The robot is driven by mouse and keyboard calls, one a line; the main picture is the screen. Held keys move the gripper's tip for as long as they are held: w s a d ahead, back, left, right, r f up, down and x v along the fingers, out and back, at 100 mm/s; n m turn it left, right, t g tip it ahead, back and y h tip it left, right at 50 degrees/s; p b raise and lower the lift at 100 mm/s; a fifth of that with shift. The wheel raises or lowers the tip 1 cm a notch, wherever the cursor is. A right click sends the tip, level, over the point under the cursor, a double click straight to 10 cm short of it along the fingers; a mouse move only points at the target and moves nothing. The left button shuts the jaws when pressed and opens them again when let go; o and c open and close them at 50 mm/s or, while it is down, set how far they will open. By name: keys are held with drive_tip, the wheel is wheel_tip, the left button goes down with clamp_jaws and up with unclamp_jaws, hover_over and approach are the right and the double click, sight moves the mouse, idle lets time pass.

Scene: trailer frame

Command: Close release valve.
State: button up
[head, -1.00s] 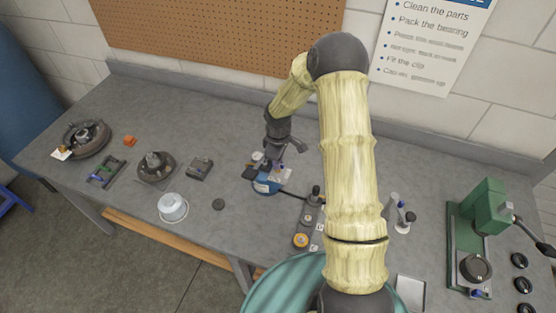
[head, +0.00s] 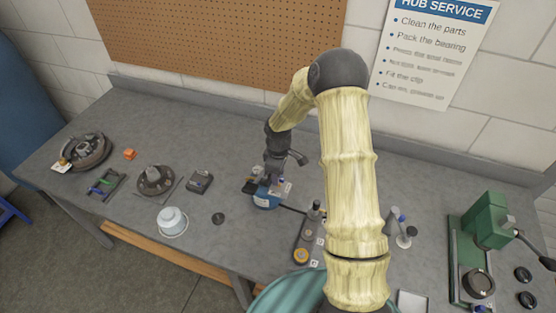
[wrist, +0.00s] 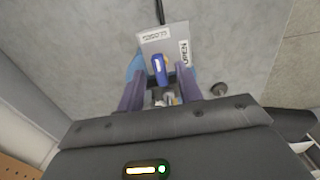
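The release valve is on a blue unit (head: 265,201) standing on the grey bench in the head view. In the wrist view a blue valve lever (wrist: 159,70) stands in front of a pale plate (wrist: 168,41) with a CLOSED label at its top and an OPEN label at its right. I cannot tell exactly which label the lever points to. My gripper (wrist: 160,88) is open, with one finger on each side of the lever and gaps visible. In the head view my gripper (head: 276,176) is directly above the blue unit and hides part of it.
A fixture with round parts (head: 309,240) stands right of the unit. A green press (head: 485,230) is at the right. A white pot (head: 172,220), a hub (head: 155,181) and a small dark block (head: 200,181) are to the left. A dark disc (head: 218,218) lies nearby.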

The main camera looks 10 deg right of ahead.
wheel_tip(320, 180, up, 17)
drive_tip(key=b, duration=0.3)
drive_tip(key=shift+s, duration=0.1)
idle(0.5)
drive_tip(key=s+f+m+t, duration=0.2)
drive_tip(key=s+m, duration=0.9)
drive_tip(key=s, duration=0.9)
drive_tip(key=shift+s+t, duration=0.3)
drive_tip(key=shift+s, duration=0.05)
